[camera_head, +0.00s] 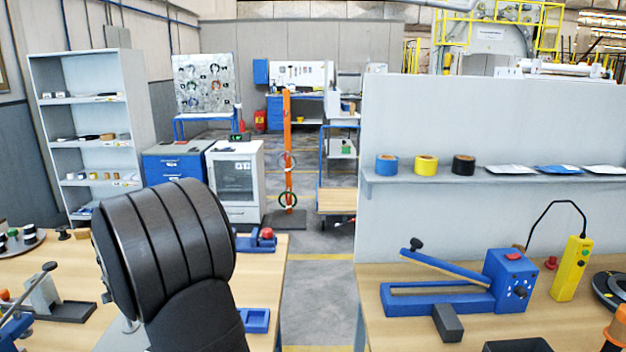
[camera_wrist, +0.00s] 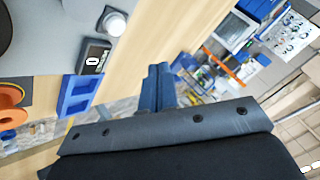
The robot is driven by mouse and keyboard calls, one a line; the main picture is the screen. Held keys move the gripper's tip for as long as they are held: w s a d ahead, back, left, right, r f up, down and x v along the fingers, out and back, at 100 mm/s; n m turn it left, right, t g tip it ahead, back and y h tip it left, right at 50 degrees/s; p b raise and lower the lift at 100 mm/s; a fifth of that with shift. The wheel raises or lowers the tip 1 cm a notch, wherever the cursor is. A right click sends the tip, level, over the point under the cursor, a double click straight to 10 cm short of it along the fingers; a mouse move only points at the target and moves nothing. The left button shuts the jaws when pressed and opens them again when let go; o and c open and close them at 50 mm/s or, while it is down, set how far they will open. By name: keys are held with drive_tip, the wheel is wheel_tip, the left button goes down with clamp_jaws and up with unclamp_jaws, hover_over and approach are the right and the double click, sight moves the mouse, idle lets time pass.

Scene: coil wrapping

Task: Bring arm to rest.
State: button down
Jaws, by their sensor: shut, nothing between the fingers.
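My arm stands in the front left of the head view as a black ribbed link, above the left table (camera_head: 262,262). My gripper does not show in the head view. In the wrist view its blue fingers (camera_wrist: 158,86) stick out past a dark grey bolted plate, together and with nothing between them. They are over the table's edge, with the floor showing beyond. A blue block with slots (camera_wrist: 78,97) lies to the left of the fingers, apart from them.
A blue lever tool (camera_head: 450,290) and a yellow handheld device (camera_head: 571,268) stand on the right table. Tape rolls, including a yellow one (camera_head: 425,165), sit on the shelf above. A gap of floor (camera_head: 318,300) separates the tables. An orange spool (camera_wrist: 12,100) shows in the wrist view.

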wheel_tip(320, 180, down, 2)
drive_tip(key=shift+s+d+f, duration=0.1)
drive_tip(key=shift+f, duration=0.05)
drive_tip(key=shift+w+a+r, duration=0.2)
drive_tip(key=w+d+r+m+g+y, duration=0.1)
drive_tip(key=d+r+m+g+y, duration=0.2)
drive_tip(key=d+r+m+g, duration=0.6)
drive_tip(key=shift+m+y, duration=0.3)
drive_tip(key=shift+m, duration=0.3)
drive_tip(key=x, duration=0.6)
drive_tip(key=a+x, duration=0.1)
drive_tip(key=x, duration=0.1)
drive_tip(key=shift+a+f, duration=0.1)
drive_tip(key=shift+a, duration=0.2)
drive_tip(key=v, duration=0.9)
drive_tip(key=shift+d+r, duration=0.15)
drive_tip(key=shift+r, duration=0.1)
idle(0.8)
